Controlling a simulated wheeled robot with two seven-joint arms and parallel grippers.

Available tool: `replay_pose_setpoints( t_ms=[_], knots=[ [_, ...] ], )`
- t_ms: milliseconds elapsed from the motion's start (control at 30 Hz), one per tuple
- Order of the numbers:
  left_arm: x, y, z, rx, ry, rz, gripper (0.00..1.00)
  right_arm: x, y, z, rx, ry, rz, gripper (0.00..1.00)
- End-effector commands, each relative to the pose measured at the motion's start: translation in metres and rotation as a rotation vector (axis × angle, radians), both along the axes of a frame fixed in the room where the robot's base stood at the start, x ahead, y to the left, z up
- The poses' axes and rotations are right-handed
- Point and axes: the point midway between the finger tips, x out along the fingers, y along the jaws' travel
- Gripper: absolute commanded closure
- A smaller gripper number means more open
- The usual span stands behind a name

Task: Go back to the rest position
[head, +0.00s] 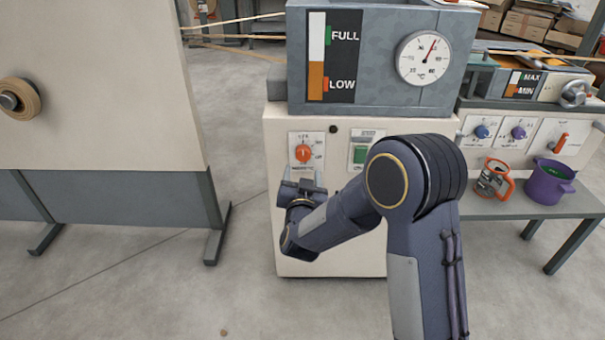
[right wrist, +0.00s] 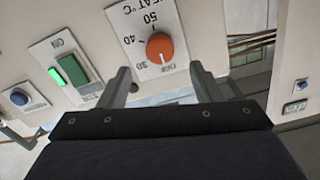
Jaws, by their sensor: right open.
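My right gripper (head: 304,184) is in front of the cream machine cabinet (head: 290,245), just below the orange heat knob (head: 303,153). In the right wrist view my right gripper (right wrist: 161,72) is open, its two fingers apart with nothing between them. The orange knob (right wrist: 160,46) shows just beyond the fingertips, roughly centred in the gap, and looks clear of them. My left gripper is not in view.
A green lit switch (right wrist: 73,70) and a blue button (right wrist: 19,97) sit beside the knob. A grey tank with a gauge (head: 423,58) tops the cabinet. A large panel (head: 95,90) stands left; floor between is clear.

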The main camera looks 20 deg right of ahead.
Motion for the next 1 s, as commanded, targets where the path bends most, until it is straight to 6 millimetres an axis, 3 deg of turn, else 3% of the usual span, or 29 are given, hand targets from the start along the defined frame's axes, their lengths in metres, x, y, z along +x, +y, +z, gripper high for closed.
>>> replay_pose_setpoints(
  t_ms=[300, 467, 567, 733, 900, 1000],
  knots=[
    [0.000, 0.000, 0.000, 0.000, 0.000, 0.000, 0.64, -0.004, -0.008, 0.010, 0.052, 0.040, 0.034, 0.41],
    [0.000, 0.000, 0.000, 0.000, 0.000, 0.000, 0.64, -0.031, -0.022, 0.035, 0.185, 0.172, 0.163, 0.41],
    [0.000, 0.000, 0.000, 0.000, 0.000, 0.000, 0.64, -0.066, -0.026, 0.048, 0.259, 0.283, 0.271, 0.41],
    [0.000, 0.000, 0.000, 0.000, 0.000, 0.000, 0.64, -0.150, -0.027, 0.058, 0.325, 0.482, 0.432, 0.41],
    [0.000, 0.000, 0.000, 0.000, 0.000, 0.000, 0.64, -0.237, -0.026, 0.048, 0.330, 0.678, 0.525, 0.41],
    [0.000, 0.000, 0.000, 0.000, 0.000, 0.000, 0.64, -0.276, -0.027, 0.039, 0.323, 0.769, 0.547, 0.41]
  ],
)
